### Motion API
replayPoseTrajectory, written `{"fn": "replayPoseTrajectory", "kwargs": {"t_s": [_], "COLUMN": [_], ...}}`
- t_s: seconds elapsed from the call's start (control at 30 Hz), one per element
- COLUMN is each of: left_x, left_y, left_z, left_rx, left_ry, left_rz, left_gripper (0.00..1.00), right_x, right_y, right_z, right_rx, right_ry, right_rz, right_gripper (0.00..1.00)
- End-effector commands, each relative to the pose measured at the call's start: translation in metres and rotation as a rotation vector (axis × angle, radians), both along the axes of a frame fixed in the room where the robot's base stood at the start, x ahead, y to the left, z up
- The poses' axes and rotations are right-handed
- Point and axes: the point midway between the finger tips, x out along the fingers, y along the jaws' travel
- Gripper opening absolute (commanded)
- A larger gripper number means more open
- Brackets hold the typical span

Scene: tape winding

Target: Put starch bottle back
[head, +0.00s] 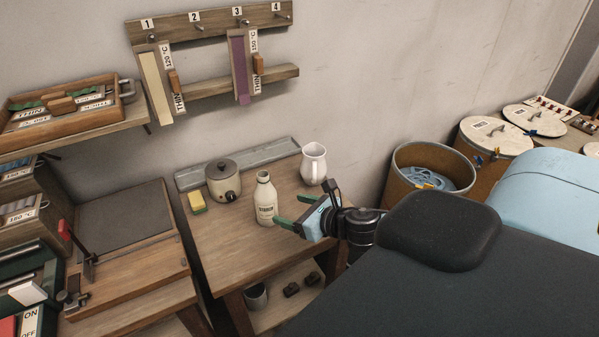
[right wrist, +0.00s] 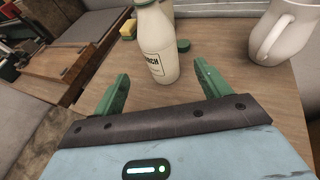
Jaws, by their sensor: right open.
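The starch bottle (head: 265,199) is cream-white with a narrow neck and a dark-lettered label. It stands upright on the small wooden table (head: 222,240). In the right wrist view the bottle (right wrist: 157,48) shows its label partly, and its top is cut off by the frame edge. My right gripper (head: 293,209) is open at the right of the bottle, with its green fingers pointing toward it. In the right wrist view the bottle appears ahead of and between the fingertips, with visible gaps on both sides. My left gripper is not in view.
A white jug (head: 314,163) stands at the table's back right. A lidded pot (head: 223,181) and a yellow-green sponge (head: 197,202) are left of the bottle. A small green disc (right wrist: 183,45) lies behind the bottle. A grey tray (head: 240,162) runs along the wall.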

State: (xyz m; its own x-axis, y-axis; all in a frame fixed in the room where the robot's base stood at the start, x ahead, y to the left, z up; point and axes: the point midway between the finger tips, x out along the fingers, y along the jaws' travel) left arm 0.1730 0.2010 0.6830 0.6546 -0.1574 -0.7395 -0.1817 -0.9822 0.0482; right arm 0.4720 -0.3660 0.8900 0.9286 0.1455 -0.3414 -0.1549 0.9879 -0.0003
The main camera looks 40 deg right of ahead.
Motion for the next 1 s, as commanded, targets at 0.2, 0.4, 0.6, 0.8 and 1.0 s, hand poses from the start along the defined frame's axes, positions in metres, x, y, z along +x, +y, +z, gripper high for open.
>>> {"fn": "replayPoseTrajectory", "kwargs": {"t_s": [0.2, 0.4, 0.6, 0.8, 1.0], "left_x": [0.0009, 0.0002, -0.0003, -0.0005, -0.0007], "left_y": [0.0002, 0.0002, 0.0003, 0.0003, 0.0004], "left_z": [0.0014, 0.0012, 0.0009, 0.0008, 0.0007], "left_rx": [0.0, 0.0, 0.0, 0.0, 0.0], "left_ry": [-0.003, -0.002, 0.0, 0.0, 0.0], "left_rz": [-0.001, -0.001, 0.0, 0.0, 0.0], "left_gripper": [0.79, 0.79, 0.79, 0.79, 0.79], "right_x": [-0.0114, -0.0131, -0.0129, -0.0128, -0.0127], "right_y": [-0.0016, -0.0016, -0.0016, -0.0016, -0.0016], "right_z": [0.0044, 0.0053, 0.0052, 0.0051, 0.0051], "right_rx": [-0.001, 0.0, 0.0, 0.0, 0.0], "right_ry": [0.0, 0.0, 0.0, 0.0, 0.0], "right_rz": [0.001, 0.001, 0.001, 0.001, 0.001], "right_gripper": [0.76, 0.76, 0.76, 0.76, 0.76]}}
